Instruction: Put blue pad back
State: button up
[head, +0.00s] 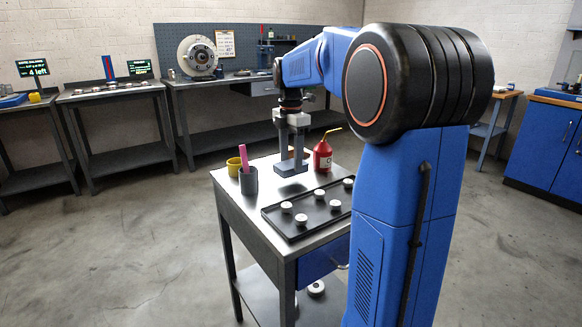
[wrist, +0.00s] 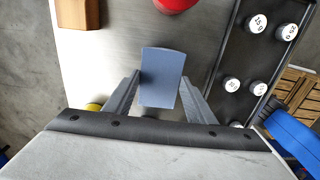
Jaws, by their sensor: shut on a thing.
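The blue-grey pad (wrist: 162,72) is a flat slab held between the two fingers of my gripper (wrist: 161,90). In the head view my gripper (head: 291,160) points down over the near workbench, with the pad (head: 290,169) at its fingertips. The pad appears to be a little above the metal top; I cannot tell the exact gap. A dark cup (head: 249,182) with a pink strip (head: 242,158) standing in it is left of the gripper. A yellow cup (head: 233,167) is beside it.
A red bottle (head: 323,157) with a yellow spout stands right of the gripper. A black tray (head: 273,212) with several white weights lies at the front right. A wooden block (wrist: 78,14) is on the bench top (wrist: 112,55).

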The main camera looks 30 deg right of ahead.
aim_at(291, 163)
notch_tip(291, 163, down, 3)
jog(key=shift+r, duration=0.1)
jog(key=o, duration=0.9)
jog(key=shift+o, duration=0.2)
jog(key=shift+r, duration=0.1)
notch_tip(291, 163, up, 12)
jog(key=shift+w, duration=0.1)
